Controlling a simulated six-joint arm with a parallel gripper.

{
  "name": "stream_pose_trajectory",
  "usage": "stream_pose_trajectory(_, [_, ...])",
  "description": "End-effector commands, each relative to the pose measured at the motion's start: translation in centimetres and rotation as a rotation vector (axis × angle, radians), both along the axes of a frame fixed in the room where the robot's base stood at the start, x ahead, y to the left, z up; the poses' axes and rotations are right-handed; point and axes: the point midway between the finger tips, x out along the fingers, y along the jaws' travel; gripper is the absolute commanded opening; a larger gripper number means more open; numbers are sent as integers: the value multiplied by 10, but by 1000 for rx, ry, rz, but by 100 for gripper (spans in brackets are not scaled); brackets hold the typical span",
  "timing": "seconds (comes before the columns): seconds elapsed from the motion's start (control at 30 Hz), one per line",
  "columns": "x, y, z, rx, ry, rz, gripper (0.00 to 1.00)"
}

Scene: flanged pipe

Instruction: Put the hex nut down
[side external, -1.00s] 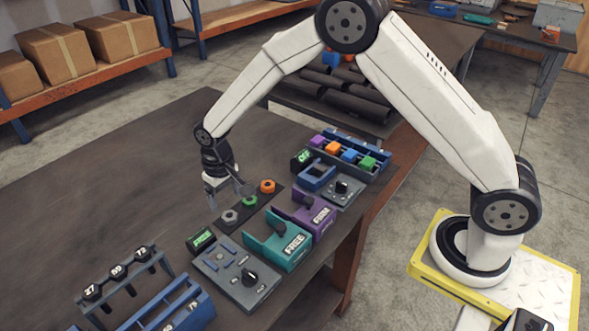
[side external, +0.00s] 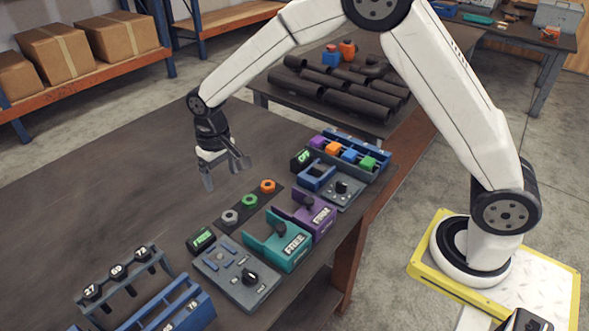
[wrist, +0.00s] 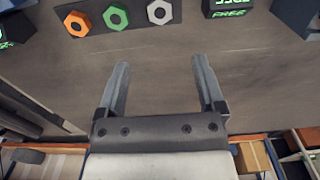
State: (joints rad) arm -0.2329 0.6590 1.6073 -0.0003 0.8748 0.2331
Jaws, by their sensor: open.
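Several hex nuts lie in a row on a dark strip (side external: 240,216) on the bench: a grey nut (side external: 230,216), a green nut (side external: 250,201) and an orange nut (side external: 268,187). In the wrist view the orange nut (wrist: 77,23), green nut (wrist: 115,17) and grey nut (wrist: 160,12) sit along the top edge, beyond my fingertips. My gripper (side external: 224,176) is open and empty, raised above the bench behind the strip. In the wrist view its two fingers (wrist: 160,62) are spread wide with only bare bench between them.
A teal fixture (side external: 272,245) and a purple fixture (side external: 303,216) stand in front of the strip. A grey panel with a knob (side external: 237,277) and a green-lit display (side external: 201,240) are nearby. A blue rack (side external: 350,152) holds coloured blocks.

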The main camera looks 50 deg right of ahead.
Motion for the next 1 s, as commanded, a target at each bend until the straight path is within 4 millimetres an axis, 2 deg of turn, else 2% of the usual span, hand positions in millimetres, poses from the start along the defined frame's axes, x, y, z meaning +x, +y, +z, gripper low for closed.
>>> stream_pose_trajectory(0.27, [-3, -3, 1, 1, -3, -1, 88])
stream_pose_trajectory(0.47, [-18, -19, 7, 5, -26, -2, 88])
stream_pose_trajectory(0.67, [-52, -46, 16, 11, -71, -4, 88])
stream_pose_trajectory(1.0, [-133, -91, 22, 11, -162, -3, 88])
